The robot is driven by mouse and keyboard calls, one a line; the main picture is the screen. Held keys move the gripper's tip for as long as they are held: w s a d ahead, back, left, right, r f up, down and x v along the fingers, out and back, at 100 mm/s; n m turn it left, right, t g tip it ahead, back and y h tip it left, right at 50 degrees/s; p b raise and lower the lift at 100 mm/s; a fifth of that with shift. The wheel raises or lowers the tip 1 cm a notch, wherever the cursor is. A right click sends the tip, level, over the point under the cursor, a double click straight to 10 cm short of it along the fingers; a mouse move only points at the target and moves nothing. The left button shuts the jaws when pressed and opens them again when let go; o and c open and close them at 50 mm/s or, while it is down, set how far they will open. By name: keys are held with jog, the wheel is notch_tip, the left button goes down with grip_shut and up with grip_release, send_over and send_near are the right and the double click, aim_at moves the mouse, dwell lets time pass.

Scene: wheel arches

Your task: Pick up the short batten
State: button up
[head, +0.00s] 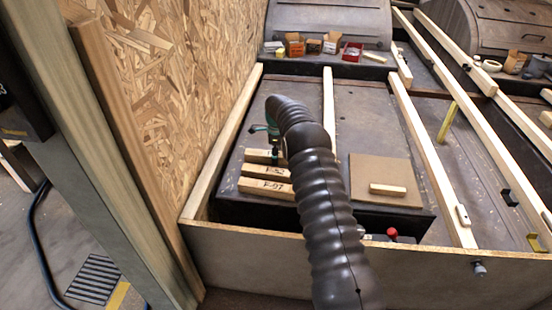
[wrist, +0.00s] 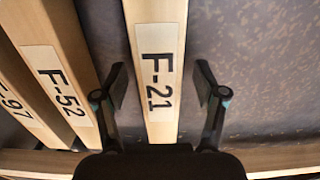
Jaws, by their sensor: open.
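Three light wooden battens lie side by side on the dark surface. One labelled F-21 (wrist: 157,65) runs upright through the middle of the wrist view, between my open fingers, with a gap on each side. The F-52 batten (wrist: 58,80) and the F-97 batten (wrist: 18,98) lie to its left. In the head view, the F-97 batten (head: 266,189) is nearest and the F-52 batten (head: 268,173) is behind it. My gripper (wrist: 161,86) is open and empty; its height above F-21 is unclear. In the head view, my gripper (head: 274,148) is partly hidden behind my arm.
A small wooden block (head: 388,189) lies on a brown board (head: 375,168) to the right. An OSB wall (head: 180,75) rises close on the left. A long rail (head: 430,160) runs along the right. Small boxes (head: 295,45) stand at the back.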

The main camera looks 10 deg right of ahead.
jog(key=c, duration=1.3)
grip_shut()
jog(key=shift+r, duration=0.1)
